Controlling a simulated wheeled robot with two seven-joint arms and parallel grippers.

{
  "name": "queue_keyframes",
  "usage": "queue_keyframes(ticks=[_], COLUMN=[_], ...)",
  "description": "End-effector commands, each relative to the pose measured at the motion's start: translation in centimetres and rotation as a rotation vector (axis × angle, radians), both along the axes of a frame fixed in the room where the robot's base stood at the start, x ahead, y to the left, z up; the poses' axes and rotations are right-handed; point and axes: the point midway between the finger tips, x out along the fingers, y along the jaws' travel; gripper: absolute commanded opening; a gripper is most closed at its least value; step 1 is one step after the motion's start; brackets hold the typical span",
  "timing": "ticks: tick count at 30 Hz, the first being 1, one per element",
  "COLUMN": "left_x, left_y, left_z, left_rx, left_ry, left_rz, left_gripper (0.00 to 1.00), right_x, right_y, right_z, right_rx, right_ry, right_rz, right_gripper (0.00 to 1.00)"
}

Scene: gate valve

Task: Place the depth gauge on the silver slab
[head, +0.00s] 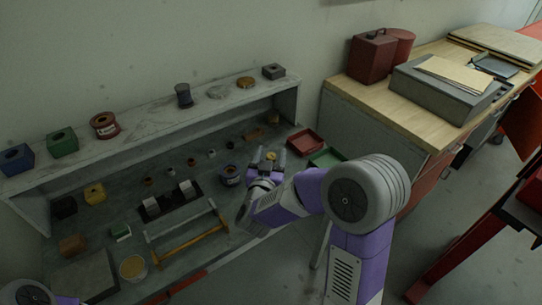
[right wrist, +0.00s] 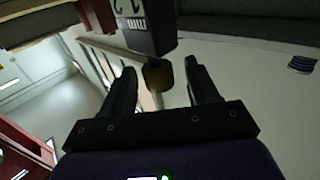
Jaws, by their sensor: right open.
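My right gripper (head: 268,157) is open over the right part of the grey bench. A small brass-coloured piece (head: 270,156) shows between its fingers. In the right wrist view, the open fingers (right wrist: 160,66) point at a dark block (right wrist: 140,25) with a white "mm" label, which may be the depth gauge. The dull brass round piece (right wrist: 158,75) lies between the fingertips; I cannot tell whether it belongs to the block or whether the fingers touch it. A flat grey slab (head: 85,277), probably the silver slab, lies at the bench's front left. My left gripper is out of view.
A wooden-bar frame (head: 190,243), dark blocks (head: 168,202) and a blue-labelled tin (head: 230,176) lie left of my right gripper. A raised shelf (head: 150,123) runs along the back. A round tub (head: 133,268) stands beside the slab.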

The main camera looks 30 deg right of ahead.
Motion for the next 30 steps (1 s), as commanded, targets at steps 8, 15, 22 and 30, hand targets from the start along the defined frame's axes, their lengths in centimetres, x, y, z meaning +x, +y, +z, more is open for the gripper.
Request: queue_keyframes(ticks=[8,15,22,30], left_x=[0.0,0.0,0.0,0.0], left_y=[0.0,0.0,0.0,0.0], left_z=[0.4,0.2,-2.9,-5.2], left_rx=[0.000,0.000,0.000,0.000], left_ry=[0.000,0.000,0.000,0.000], left_rz=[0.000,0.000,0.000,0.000], left_gripper=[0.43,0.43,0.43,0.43], right_x=[-1.0,-5.2,-7.6,-8.7], right_y=[1.0,4.7,6.6,7.5], right_z=[0.4,0.3,0.0,0.1], right_rx=[0.001,0.000,0.000,0.000], right_ry=[0.001,-0.001,-0.009,-0.005], right_rz=[0.004,0.007,-0.002,-0.002], right_gripper=[0.59,0.59,0.59,0.59])
